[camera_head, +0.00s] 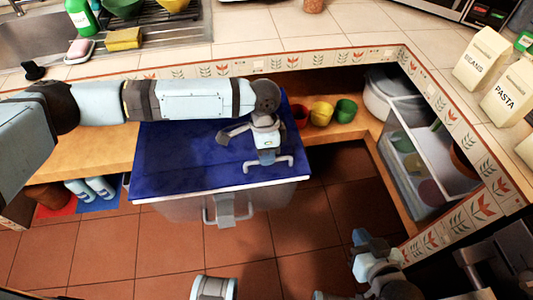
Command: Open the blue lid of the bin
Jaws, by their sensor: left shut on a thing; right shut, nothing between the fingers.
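The blue lid (175,160) covers the top of the grey bin (180,209), which stands in front of the counter. I cannot tell whether the lid is slightly raised. A pale bar handle (284,160) sits near the lid's front right edge. My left arm reaches across above the lid from the left. My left gripper (266,157) points down and is shut on the lid handle, partly hiding it. My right gripper (361,239) is shut and empty, low over the floor at the lower right, apart from the bin.
Under the tiled counter, a wooden shelf holds red, yellow and green cups (321,113) right of the lid. A white rack (430,150) stands at the right. Another handle (222,209) is on the bin's front. The tiled floor (290,240) before the bin is clear.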

